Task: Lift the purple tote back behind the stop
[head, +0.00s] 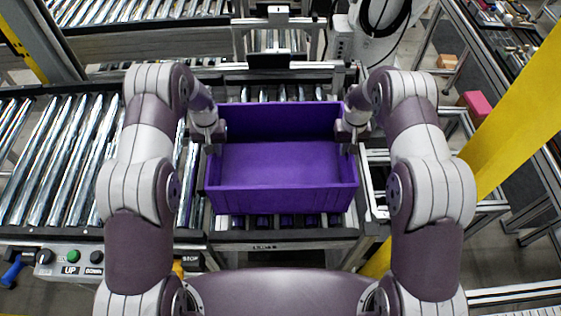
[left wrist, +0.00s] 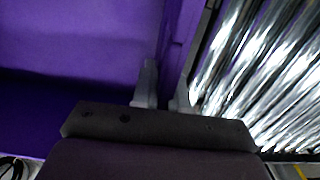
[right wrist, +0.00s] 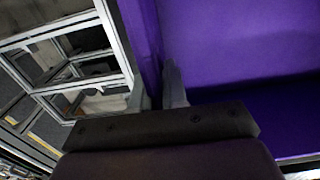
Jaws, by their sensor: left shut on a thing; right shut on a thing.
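The purple tote (head: 280,165) is open and empty, in the middle of the head view above a short roller section. My left gripper (head: 213,143) is shut on its left side wall; the left wrist view shows the fingers (left wrist: 162,92) either side of that wall. My right gripper (head: 347,143) is shut on the right side wall, and the right wrist view shows its fingers (right wrist: 158,90) straddling it. Rollers show behind the tote and below its front wall. I cannot tell whether it touches them, or which part is the stop.
A dark front rail (head: 285,239) runs below the tote's near side. A metal crossbar with a raised block (head: 268,61) stands behind it. A roller conveyor (head: 60,160) lies left, with a control panel (head: 85,262) in front. A metal frame and yellow post (head: 515,120) stand right.

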